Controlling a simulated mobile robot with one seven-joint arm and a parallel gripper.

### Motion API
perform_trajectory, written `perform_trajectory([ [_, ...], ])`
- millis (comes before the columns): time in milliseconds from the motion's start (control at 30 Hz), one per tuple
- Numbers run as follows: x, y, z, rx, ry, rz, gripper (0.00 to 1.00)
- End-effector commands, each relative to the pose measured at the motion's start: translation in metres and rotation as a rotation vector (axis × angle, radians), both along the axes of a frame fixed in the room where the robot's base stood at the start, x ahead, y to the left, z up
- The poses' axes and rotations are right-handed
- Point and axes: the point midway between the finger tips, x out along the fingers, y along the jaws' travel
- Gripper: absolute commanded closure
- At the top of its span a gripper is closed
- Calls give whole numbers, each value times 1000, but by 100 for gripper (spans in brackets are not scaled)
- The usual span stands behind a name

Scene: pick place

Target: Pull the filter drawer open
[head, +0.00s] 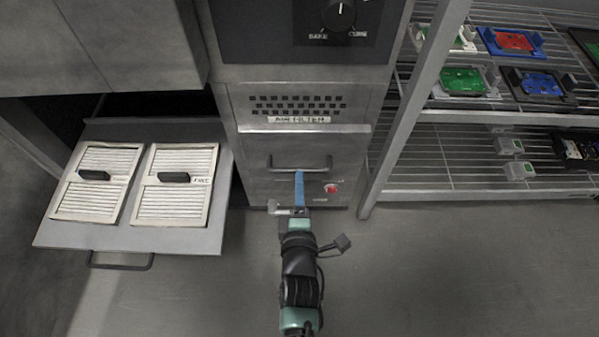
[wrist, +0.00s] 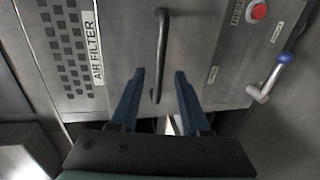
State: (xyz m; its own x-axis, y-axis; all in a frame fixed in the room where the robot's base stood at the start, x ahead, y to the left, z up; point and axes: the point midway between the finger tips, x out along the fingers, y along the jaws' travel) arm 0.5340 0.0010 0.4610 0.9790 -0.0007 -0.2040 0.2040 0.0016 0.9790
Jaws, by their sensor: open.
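The filter drawer (head: 258,184) is the lower grey metal front of the cabinet, under vent slots and an AIR FILTER label; it looks shut. Its dark bar handle (head: 300,168) also shows in the wrist view (wrist: 161,45), running up and down there. My gripper (head: 299,174) is at the middle of the handle in the head view. In the wrist view my gripper (wrist: 159,72) is open, with one blue finger on each side of the handle's lower part. I cannot tell whether the fingertips reach past the bar. Nothing is held.
A red button (head: 331,188) sits right of the handle. A lever with a blue knob (wrist: 270,80) stands out at the cabinet's edge. At left, a pulled-out tray (head: 190,239) holds two slatted filters (head: 95,190). A wire shelf (head: 430,165) stands at right. The floor in front is clear.

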Motion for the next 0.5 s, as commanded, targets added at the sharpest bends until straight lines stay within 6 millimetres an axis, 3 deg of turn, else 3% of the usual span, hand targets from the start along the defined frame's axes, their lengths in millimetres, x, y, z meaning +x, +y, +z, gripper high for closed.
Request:
perform_trajectory([
  [200,36,-1,-7,0,-1,-1,54],
  [500,55,0,-11,0,0,0,54],
])
